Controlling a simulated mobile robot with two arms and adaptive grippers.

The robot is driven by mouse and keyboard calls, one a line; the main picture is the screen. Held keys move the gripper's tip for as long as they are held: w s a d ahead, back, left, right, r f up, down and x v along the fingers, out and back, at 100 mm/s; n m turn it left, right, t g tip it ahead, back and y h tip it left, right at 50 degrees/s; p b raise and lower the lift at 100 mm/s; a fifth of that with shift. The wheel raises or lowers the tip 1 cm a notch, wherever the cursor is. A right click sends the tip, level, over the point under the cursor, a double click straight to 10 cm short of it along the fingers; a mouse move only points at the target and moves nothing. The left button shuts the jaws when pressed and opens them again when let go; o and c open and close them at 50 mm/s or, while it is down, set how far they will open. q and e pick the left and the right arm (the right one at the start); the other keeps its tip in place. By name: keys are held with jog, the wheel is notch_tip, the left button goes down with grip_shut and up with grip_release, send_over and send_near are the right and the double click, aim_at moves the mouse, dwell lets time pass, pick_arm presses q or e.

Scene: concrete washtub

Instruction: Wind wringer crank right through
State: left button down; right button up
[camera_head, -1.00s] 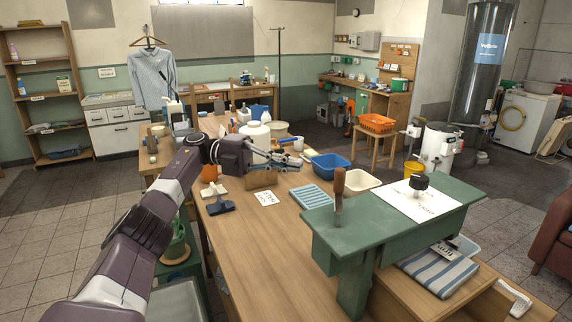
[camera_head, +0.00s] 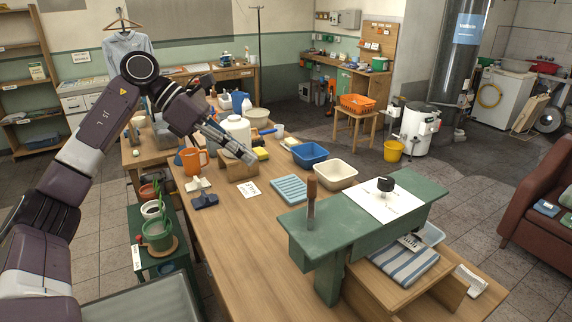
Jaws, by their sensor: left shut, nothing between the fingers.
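The green wringer (camera_head: 360,230) stands on the front right of the wooden table. Its crank has an upright brown wooden grip (camera_head: 311,195) at the left end of the green top. A black knob (camera_head: 385,184) stands on top, beside a white printed sheet (camera_head: 381,204). My left gripper (camera_head: 250,158) is shut and empty, pointing right and down. In the picture it is up and left of the crank grip, clearly apart from it. My right gripper is not in view.
Behind the crank are a blue ribbed board (camera_head: 289,188), a cream tub (camera_head: 335,172) and a blue tub (camera_head: 309,155). A white jar (camera_head: 237,132) and an orange mug (camera_head: 194,161) stand near my left gripper. The table front (camera_head: 240,250) left of the wringer is bare.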

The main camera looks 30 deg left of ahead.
pick_arm(q)
jog(key=m, duration=0.1)
jog(key=y+p, duration=0.1)
jog(key=p, duration=0.2)
send_near(311, 202)
jog(key=w+a+f, duration=0.1)
jog(key=a+f, duration=0.1)
jog(key=shift+w+d+f+p, duration=0.1)
jog(key=shift+w+d+p, duration=0.55)
jog(key=shift+d, duration=0.2)
jog(key=shift+w+d+f+p, duration=0.1)
jog(key=shift+w+d+p, duration=0.55)
jog(key=shift+d, duration=0.25)
jog(key=shift+s, duration=0.1)
jog(key=shift+w+d+m+h, duration=0.2)
jog(key=shift+w+m+h, duration=0.15)
jog(key=shift+m, duration=0.45)
